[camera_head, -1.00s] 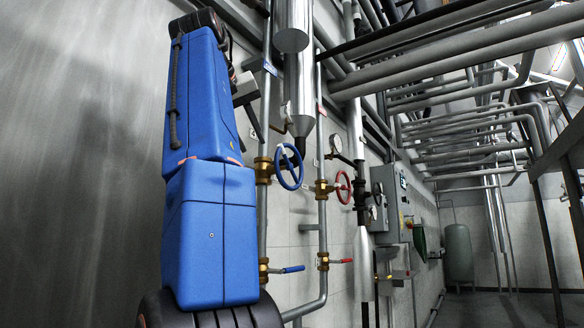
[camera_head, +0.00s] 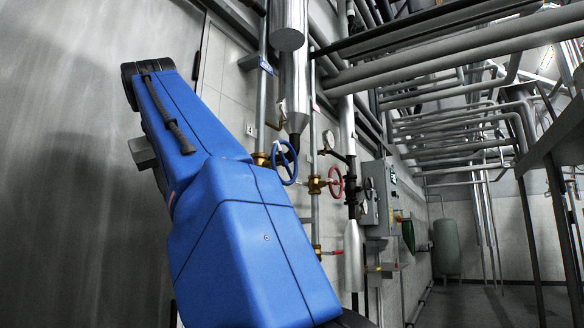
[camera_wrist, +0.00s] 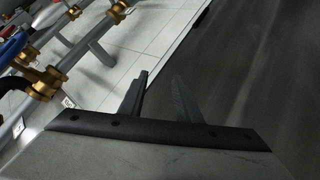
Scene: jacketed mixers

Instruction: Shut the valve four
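In the head view, a blue handwheel valve (camera_head: 284,162) on a brass body stands on a vertical pipe, just right of my blue arm. A small wall tag (camera_head: 250,129) hangs left of it; it may read 4, but I cannot be sure. A red handwheel valve (camera_head: 335,183) sits further right, with a red lever valve (camera_head: 329,252) below. In the wrist view, brass fittings (camera_wrist: 42,85) and a blue part (camera_wrist: 12,46) are at the left edge. My gripper (camera_wrist: 160,85) is empty, its fingers apart, and touches no valve.
A gauge (camera_head: 328,140), a grey control box (camera_head: 377,195) and a large insulated pipe (camera_head: 296,85) are along the wall. Overhead pipes (camera_head: 450,48) cross at upper right. A green tank (camera_head: 447,248) stands far back. Floor (camera_head: 480,305) is open at lower right.

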